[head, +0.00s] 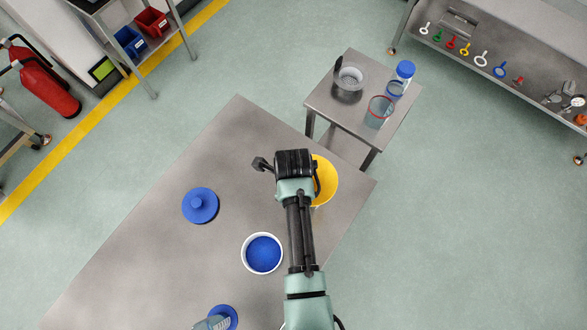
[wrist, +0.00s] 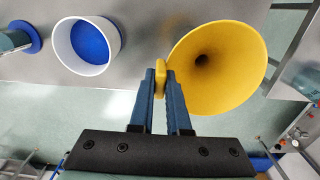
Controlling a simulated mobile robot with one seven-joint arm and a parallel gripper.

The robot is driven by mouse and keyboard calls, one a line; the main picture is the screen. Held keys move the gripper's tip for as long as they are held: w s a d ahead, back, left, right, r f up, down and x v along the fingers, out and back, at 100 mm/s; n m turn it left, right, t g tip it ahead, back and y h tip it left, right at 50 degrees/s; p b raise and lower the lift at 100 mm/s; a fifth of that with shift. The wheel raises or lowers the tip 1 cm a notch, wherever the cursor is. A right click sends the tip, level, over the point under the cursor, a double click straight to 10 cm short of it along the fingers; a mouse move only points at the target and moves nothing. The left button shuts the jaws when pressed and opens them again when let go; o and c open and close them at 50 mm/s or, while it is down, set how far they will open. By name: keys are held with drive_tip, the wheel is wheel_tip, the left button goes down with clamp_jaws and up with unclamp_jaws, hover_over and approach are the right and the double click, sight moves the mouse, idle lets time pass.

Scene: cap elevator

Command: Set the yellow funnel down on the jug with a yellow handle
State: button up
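The yellow funnel (head: 326,180) is beside my gripper (head: 312,178), over the right edge area of the steel table. In the wrist view, my gripper (wrist: 160,82) is shut on a yellow tab at the rim of the funnel (wrist: 222,62). The wide mouth of the funnel faces the camera. Its height above the table is hard to tell. Clear jugs stand on the small side table: one with a red rim (head: 379,111) and one with blue on it (head: 395,91). I cannot make out a yellow handle on any jug; part of the scene is hidden by the funnel and arm.
A white tub with blue inside (head: 262,254) and a blue round lid-like piece (head: 201,205) rest on the steel table (head: 150,250). The side table (head: 328,104) also holds a metal strainer (head: 349,78) and a blue-capped bottle (head: 405,71). The table's left part is clear.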

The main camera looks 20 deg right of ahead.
drive_tip(key=o, duration=0.5)
drive_tip(key=shift+r+p, duration=3.55)
drive_tip(key=shift+p, duration=0.15)
